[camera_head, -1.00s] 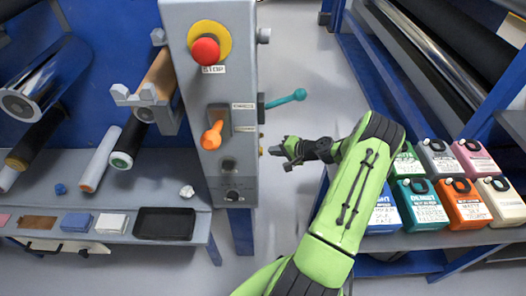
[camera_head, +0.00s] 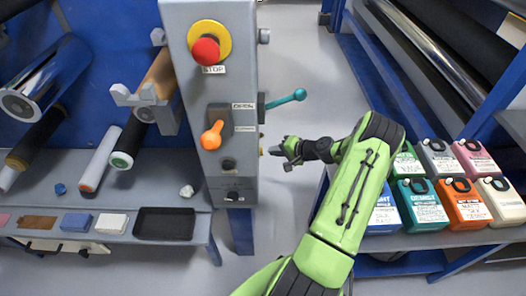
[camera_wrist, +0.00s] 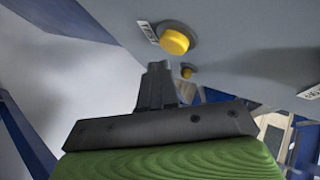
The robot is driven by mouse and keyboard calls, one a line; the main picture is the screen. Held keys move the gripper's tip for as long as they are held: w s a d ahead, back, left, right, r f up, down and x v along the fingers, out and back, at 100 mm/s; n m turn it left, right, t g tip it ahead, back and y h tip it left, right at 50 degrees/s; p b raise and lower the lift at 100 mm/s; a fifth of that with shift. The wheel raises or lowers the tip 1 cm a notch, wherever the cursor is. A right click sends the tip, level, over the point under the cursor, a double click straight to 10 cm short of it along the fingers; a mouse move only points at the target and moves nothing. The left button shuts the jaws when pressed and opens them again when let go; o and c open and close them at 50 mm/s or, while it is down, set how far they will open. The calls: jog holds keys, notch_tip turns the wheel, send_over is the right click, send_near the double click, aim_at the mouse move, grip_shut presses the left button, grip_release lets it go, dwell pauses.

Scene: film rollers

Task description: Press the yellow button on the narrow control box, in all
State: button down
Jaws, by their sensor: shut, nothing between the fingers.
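The narrow control box (camera_head: 232,110) is a tall grey box left of my gripper. In the wrist view its grey side face (camera_wrist: 250,35) fills the top. A round yellow button (camera_wrist: 174,41) sticks out of that face beside a small white label (camera_wrist: 148,31). A smaller yellow knob or button (camera_wrist: 186,72) shows beyond it. In the head view, a bit of yellow (camera_head: 262,151) shows at the box's right side. My gripper (camera_head: 277,150) is shut and empty, a small gap right of this yellow. The wrist view shows its closed fingertips (camera_wrist: 157,67) below the larger button, apparently not touching it.
A teal-knobbed lever (camera_head: 286,99) sticks out from the box's right side above my gripper. The front has a red stop button (camera_head: 206,51) and an orange lever (camera_head: 211,136). Several coloured canisters (camera_head: 467,204) stand at right. Open floor (camera_head: 285,55) lies behind my gripper.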

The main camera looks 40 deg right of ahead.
jog(key=shift+w+a, duration=0.3)
jog(key=shift+a, duration=0.05)
jog(key=shift+w+a, duration=0.3)
jog(key=shift+a, duration=0.1)
dwell(0.8)
jog(key=shift+s+d, duration=0.55)
jog(key=shift+d, duration=0.15)
jog(key=s+d+b, duration=0.1)
jog(key=s+d, duration=0.2)
jog(key=shift+s+d, duration=0.15)
jog(key=shift+d, duration=0.25)
dwell(0.8)
